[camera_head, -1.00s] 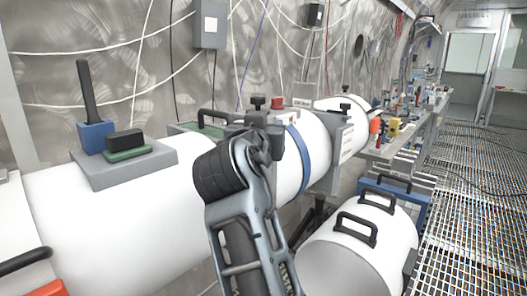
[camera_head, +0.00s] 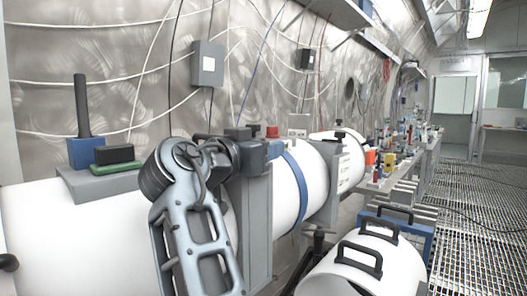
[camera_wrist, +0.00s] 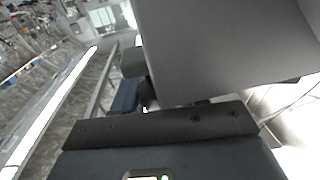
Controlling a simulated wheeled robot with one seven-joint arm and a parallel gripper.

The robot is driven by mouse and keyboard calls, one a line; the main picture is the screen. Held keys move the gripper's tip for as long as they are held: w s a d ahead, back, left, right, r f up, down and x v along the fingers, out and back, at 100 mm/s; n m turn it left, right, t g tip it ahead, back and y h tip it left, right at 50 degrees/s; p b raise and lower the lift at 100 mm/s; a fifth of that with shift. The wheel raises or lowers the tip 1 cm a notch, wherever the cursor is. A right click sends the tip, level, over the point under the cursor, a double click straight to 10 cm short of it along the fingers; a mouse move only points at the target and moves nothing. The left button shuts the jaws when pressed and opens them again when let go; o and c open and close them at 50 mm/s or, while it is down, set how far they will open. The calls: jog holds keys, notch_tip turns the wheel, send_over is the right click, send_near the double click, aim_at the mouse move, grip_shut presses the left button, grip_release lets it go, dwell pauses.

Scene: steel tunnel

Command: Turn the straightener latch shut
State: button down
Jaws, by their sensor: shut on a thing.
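My gripper (camera_head: 255,155) is at the top of a grey flange (camera_head: 258,225) on the long white pipe (camera_head: 105,225). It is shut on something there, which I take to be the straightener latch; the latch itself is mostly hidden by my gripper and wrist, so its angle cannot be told. In the wrist view my dark gripper body (camera_wrist: 175,132) fills the bottom, with a large grey block (camera_wrist: 235,50) close in front of it. The fingertips are not clearly seen there.
A red cap (camera_head: 272,132) stands just behind my gripper, and a blue band (camera_head: 297,185) rings the pipe to the right. A white half-shell with black handles (camera_head: 360,255) stands at the lower right.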

jog(key=shift+f, duration=0.1)
jog(key=c, duration=0.7)
grip_release()
jog(key=shift+s+a, duration=0.1)
jog(key=v, duration=0.7)
jog(key=shift+s+a, duration=0.15)
jog(key=shift+s, duration=0.05)
